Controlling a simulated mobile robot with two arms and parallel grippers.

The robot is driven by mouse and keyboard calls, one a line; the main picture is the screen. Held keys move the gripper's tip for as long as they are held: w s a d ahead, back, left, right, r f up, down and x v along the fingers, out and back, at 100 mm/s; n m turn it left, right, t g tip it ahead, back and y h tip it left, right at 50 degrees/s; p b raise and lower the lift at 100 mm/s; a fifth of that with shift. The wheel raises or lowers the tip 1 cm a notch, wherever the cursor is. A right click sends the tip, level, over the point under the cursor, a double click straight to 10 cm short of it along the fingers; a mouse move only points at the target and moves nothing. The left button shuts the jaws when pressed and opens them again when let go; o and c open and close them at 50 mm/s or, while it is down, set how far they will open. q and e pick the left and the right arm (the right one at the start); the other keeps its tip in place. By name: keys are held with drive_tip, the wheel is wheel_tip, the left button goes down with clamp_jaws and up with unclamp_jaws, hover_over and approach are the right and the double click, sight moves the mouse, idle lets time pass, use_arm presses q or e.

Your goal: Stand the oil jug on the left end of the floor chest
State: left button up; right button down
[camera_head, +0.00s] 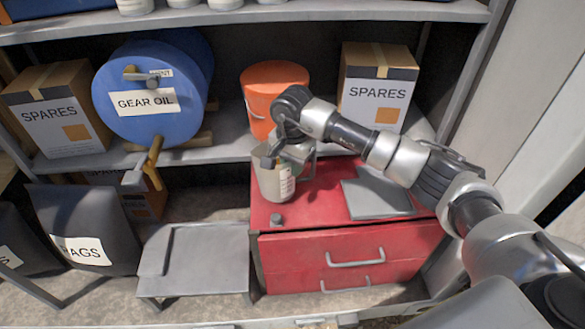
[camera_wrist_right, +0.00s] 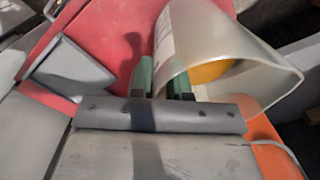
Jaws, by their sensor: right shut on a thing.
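The oil jug (camera_head: 273,184) is a pale grey, open-topped vessel with a printed label. In the right wrist view the jug (camera_wrist_right: 222,45) shows a yellow patch inside its wide mouth. My right gripper (camera_head: 290,150) is shut on the jug's side; its green fingertips (camera_wrist_right: 163,78) show in the wrist view. The jug looks about upright over the left end of the red floor chest (camera_head: 345,250). I cannot tell whether its base touches the chest top. My left gripper is not in view.
A small dark knob-like thing (camera_head: 276,219) is on the chest's front left, and a grey flat piece (camera_head: 378,195) lies at its right. A grey low stand (camera_head: 195,262) is left of the chest. An orange bucket (camera_head: 272,90) stands on the shelf behind.

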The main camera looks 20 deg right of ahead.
wheel_tip(320, 180, down, 2)
drive_tip(key=shift+p, duration=0.3)
drive_tip(key=shift+f, duration=0.1)
drive_tip(key=shift+f+b, duration=0.15)
drive_tip(key=shift+b, duration=0.2)
drive_tip(key=c, duration=1.1)
unclamp_jaws()
